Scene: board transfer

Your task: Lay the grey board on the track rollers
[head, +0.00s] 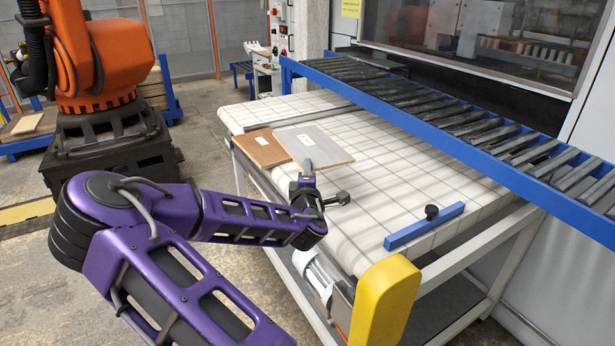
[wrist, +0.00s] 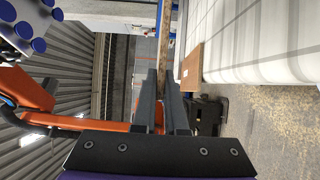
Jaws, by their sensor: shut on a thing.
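The grey board (head: 322,139), with a small white label, is at the left part of the white belt table in the head view. My gripper (head: 307,166) is at its near edge. In the wrist view my gripper (wrist: 161,82) is shut on the board, whose thin speckled edge (wrist: 165,42) shows between the fingers. The board appears level and raised a little above the belt. The track rollers (head: 450,108) lie beyond the belt, between blue rails, and their visible part is bare.
A brown board (head: 264,149) lies on the belt beside the grey one, partly overlapped in the head view. A blue bar with a black knob (head: 425,225) lies near the front. A yellow guard (head: 384,303) stands at the near corner. The middle of the belt (head: 390,165) is clear.

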